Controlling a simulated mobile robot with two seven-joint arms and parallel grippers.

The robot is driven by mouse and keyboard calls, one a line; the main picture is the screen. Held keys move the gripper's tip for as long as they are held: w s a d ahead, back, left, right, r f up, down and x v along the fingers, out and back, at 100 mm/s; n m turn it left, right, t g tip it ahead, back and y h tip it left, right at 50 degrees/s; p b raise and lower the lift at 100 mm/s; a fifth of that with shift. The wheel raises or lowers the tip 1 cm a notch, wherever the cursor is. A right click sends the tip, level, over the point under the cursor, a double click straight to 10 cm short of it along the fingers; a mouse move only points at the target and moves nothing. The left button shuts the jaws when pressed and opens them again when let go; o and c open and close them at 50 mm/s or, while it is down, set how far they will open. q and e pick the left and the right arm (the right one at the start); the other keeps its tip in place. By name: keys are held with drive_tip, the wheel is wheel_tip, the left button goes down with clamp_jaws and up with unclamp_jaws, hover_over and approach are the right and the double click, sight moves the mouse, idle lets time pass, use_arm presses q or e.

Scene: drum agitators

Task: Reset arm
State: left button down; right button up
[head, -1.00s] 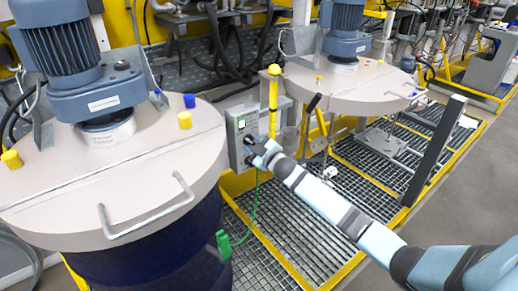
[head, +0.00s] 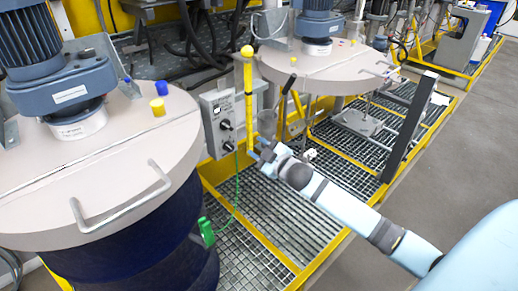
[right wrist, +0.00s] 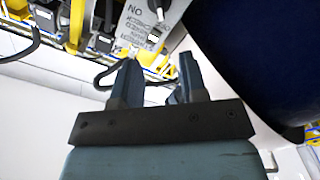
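My right arm reaches in from the lower right in the head view. Its gripper (head: 258,150) is beside the grey control box (head: 222,117), to the right of its dark knobs, with a visible gap. In the right wrist view the two fingers (right wrist: 158,80) stand apart with nothing between them, so the gripper is open and empty. A lettered grey panel (right wrist: 138,28) shows beyond the fingers there, upside down. My left arm and gripper are not in view.
A large drum with a pale lid (head: 110,150) and blue motor (head: 70,85) stands at left. A second lidded drum (head: 320,65) is behind. A yellow post (head: 248,95) stands beside the box. Metal grating (head: 275,215) with yellow edges covers the floor. Grey floor at right is clear.

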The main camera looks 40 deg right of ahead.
idle(0.4)
drive_tip(key=s+a+f+m+g+p, duration=0.2)
drive_tip(key=s+a+f, duration=0.3)
drive_tip(key=s, duration=0.4)
drive_tip(key=s+a+f+m+g+p, duration=0.2)
drive_tip(key=s+a+f, duration=0.3)
drive_tip(key=s, duration=0.5)
drive_tip(key=s+a+f+m+g+p, duration=0.2)
drive_tip(key=s+a+f, duration=0.3)
drive_tip(key=s+a, duration=0.3)
drive_tip(key=shift+s+a+f+m+g+y+p, duration=0.2)
drive_tip(key=shift+s+a+m+g+y+p, duration=0.15)
drive_tip(key=shift+s, duration=0.6)
